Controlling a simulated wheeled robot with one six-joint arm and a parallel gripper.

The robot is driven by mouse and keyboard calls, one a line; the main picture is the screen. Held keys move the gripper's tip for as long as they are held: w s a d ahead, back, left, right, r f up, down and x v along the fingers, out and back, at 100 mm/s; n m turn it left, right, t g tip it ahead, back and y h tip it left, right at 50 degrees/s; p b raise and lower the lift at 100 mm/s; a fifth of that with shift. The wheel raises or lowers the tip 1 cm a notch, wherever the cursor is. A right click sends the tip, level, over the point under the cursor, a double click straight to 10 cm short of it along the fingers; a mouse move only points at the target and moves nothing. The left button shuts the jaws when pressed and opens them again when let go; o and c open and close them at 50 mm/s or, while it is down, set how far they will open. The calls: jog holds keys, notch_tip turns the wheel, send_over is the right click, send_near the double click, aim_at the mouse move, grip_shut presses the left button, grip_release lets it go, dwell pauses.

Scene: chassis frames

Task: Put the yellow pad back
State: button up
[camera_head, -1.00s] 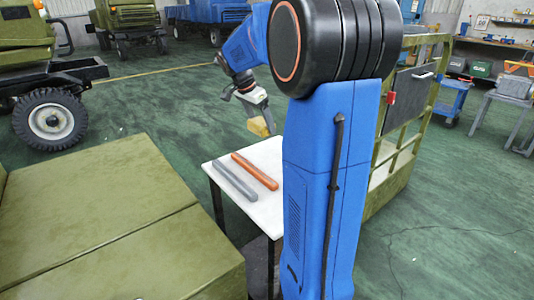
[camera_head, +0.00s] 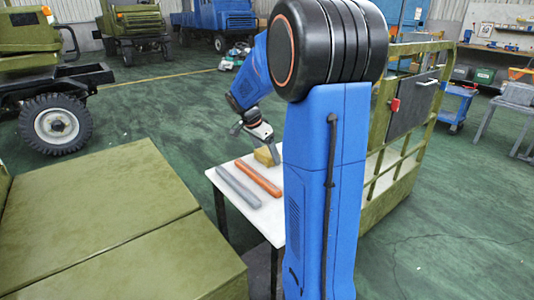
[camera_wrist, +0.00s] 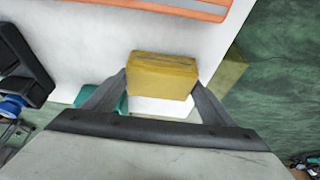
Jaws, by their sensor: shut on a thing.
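The yellow pad (camera_head: 265,156) is a small block between the fingers of my gripper (camera_head: 262,150), at the far right part of a small white table (camera_head: 246,213). The wrist view shows the pad (camera_wrist: 162,76) with one finger against each side, so my gripper (camera_wrist: 161,84) is shut on it. The pad is over or on the white tabletop (camera_wrist: 95,40); I cannot tell whether it touches. An orange bar (camera_head: 255,178) and a grey bar (camera_head: 237,187) lie side by side on the table, left of the pad. My arm hides the table's right part.
A green box-like surface (camera_head: 85,215) fills the left front. A green frame with a dark panel (camera_head: 411,103) stands close on the right. In the wrist view, a teal thing (camera_wrist: 116,106) shows below the pad. Open green floor lies behind the table.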

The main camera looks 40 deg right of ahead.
jog(key=shift+f, duration=0.1)
jog(key=o, duration=0.9)
jog(key=v, duration=1.1)
jog(key=s+a+r+n+t, duration=0.1)
jog(key=s+a+r+n, duration=0.1)
jog(key=s+a+n, duration=0.35)
jog(key=s+a+f+n+t+y, duration=0.1)
jog(key=s+a+f+n, duration=0.2)
jog(key=s+a, duration=0.3)
jog(key=s+a+f+n+t+y, duration=0.1)
jog(key=s+a+f+n+y, duration=0.1)
jog(key=s+a+n, duration=0.3)
jog(key=s+a+f+n+t+y, duration=0.1)
jog(key=s+a+f+n+t, duration=0.1)
jog(key=s+a+f+n, duration=0.3)
jog(key=shift+s+a, duration=1.05)
jog(key=shift+s, duration=0.25)
jog(key=shift+s+a, duration=1.05)
jog(key=shift+s, duration=0.3)
